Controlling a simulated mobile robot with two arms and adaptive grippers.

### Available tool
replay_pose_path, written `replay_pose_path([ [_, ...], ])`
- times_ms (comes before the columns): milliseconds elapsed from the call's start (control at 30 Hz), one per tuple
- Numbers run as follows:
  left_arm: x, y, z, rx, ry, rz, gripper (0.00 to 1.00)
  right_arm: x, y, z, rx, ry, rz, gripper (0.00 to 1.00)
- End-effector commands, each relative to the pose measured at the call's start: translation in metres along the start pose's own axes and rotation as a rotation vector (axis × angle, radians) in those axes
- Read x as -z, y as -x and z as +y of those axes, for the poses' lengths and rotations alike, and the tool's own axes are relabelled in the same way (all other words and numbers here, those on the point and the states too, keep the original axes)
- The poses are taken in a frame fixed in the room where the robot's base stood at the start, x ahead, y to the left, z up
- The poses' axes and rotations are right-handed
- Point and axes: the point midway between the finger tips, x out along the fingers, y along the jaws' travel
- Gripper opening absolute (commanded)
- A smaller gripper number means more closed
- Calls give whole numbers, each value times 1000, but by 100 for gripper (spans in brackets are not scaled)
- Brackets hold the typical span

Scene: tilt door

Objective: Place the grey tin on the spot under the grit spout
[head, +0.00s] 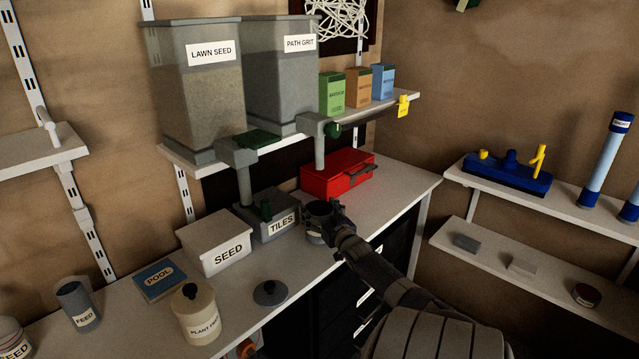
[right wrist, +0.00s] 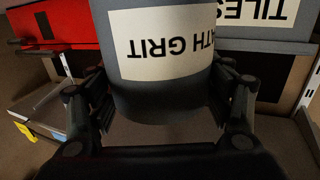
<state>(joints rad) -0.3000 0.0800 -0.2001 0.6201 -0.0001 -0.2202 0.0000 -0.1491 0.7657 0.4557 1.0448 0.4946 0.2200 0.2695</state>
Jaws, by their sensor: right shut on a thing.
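The grey tin (head: 316,239) is in my right gripper (head: 322,213), at the counter's front side just right of the TILES box. In the right wrist view the tin (right wrist: 160,100) carries a PATH GRIT label, upside down in the picture, and the gripper's fingers (right wrist: 165,105) are on either side of it. The PATH GRIT hopper (head: 283,85) stands on the shelf, its grey spout (head: 320,153) pointing down behind and above the tin. The spot below the spout is not clearly visible. I cannot tell whether the tin touches the counter. My left gripper is not in view.
A red toolbox (head: 325,178) lies behind the tin, and the TILES box (head: 265,222) and SEED box (head: 217,243) stand to its left. A dark round lid (head: 270,293) and the PLANT FOOD jar (head: 196,312) are nearer the front. The counter (head: 410,185) is clear right of the toolbox.

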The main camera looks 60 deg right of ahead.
Motion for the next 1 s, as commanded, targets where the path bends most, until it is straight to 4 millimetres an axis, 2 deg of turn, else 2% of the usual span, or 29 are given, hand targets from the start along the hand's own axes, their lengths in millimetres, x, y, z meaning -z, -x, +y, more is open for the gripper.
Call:
replay_pose_path([
  [200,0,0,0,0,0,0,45,4,-1,0,1,0,7,30],
  [533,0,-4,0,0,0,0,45,-2,-1,0,1,-1,7,30],
  [567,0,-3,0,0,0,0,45,-1,-1,0,1,0,7,78],
  [633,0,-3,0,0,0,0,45,-1,-1,0,1,0,6,94],
  [667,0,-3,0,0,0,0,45,-1,-1,0,1,0,6,97],
  [1000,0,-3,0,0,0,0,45,-7,1,0,-1,0,-5,99],
])
